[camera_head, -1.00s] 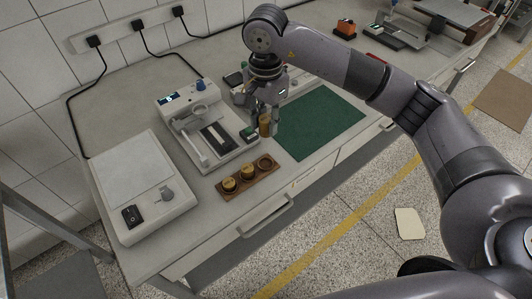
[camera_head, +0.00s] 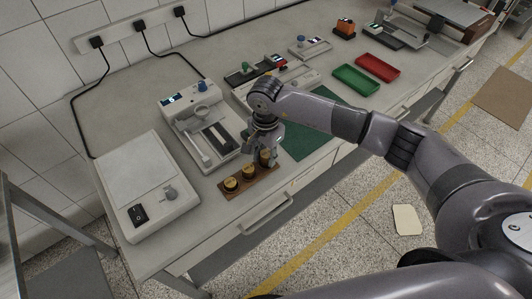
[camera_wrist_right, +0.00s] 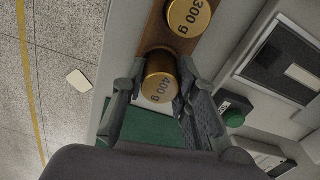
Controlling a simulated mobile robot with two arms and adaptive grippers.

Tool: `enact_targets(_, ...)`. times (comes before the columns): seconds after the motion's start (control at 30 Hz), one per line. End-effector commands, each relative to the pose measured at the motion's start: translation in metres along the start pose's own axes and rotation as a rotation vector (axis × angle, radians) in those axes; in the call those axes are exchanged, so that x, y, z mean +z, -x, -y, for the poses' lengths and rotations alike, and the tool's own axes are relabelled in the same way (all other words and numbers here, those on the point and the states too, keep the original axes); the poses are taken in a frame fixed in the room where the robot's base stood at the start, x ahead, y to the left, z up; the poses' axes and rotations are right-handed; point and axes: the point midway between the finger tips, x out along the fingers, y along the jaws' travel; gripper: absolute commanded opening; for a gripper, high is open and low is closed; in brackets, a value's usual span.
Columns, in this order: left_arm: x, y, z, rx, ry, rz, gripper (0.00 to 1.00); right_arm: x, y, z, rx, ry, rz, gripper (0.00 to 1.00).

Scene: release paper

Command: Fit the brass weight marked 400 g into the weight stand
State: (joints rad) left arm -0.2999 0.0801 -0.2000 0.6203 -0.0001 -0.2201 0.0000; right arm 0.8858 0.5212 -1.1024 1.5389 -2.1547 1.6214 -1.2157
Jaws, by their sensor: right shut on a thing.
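The wooden weight stand (camera_head: 258,179) lies near the table's front edge. Two brass weights sit in its left and middle places; the middle one reads 300 g (camera_wrist_right: 187,14) in the right wrist view. My right gripper (camera_head: 264,152) is shut on the brass weight marked 400 g (camera_wrist_right: 159,84), a finger on each side. This weight (camera_head: 265,158) is upright at the stand's right end place. Its base is partly hidden, so I cannot tell whether it is fully seated. My left gripper is not in view.
A white balance (camera_head: 140,180) and a grey instrument (camera_head: 203,130) stand left of and behind the stand. A green mat (camera_head: 300,140) lies to the right, partly under my right arm. Green (camera_head: 356,80) and red (camera_head: 377,67) trays are farther back.

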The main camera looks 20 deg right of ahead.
Motion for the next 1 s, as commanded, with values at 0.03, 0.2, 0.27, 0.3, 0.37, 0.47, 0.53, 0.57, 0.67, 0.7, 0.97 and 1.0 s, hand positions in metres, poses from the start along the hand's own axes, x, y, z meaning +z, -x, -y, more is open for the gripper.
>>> enact_targets(0.03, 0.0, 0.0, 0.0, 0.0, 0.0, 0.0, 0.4, 0.0, 0.001, 0.001, -0.002, 0.0, 0.0, 0.0)
enact_targets(0.2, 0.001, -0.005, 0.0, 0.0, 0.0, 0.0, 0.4, 0.0, -0.003, 0.0, -0.001, 0.0, 0.0, 0.0)
enact_targets(0.27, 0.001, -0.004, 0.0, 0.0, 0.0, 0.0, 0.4, 0.0, -0.003, 0.0, 0.001, 0.0, 0.0, 0.3)
enact_targets(0.3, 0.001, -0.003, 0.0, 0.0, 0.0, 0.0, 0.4, 0.0, -0.002, 0.0, 0.001, 0.0, 0.0, 0.32)
enact_targets(0.37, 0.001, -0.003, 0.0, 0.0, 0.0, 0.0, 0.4, 0.0, -0.002, 0.0, 0.001, 0.0, 0.0, 0.36)
enact_targets(0.47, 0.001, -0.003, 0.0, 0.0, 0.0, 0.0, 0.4, 0.0, -0.002, 0.0, 0.001, 0.0, 0.0, 0.43)
enact_targets(0.53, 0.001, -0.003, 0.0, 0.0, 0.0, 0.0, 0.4, 0.0, -0.002, 0.0, 0.001, 0.0, 0.0, 0.47)
enact_targets(0.57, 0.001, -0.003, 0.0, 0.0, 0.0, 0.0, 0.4, 0.0, -0.002, 0.0, 0.001, 0.0, 0.0, 0.47)
enact_targets(0.67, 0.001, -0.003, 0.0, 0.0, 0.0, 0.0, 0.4, 0.0, -0.002, 0.0, 0.001, 0.0, 0.0, 0.47)
enact_targets(0.7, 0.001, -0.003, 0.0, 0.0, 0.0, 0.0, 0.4, 0.0, -0.002, 0.0, 0.001, 0.0, 0.0, 0.47)
enact_targets(0.97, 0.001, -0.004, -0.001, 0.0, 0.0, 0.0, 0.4, -0.001, 0.006, 0.001, -0.003, 0.0, -0.001, 0.47)
enact_targets(1.0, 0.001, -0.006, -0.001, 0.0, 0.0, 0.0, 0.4, -0.001, 0.011, 0.001, -0.003, 0.001, -0.002, 0.47)
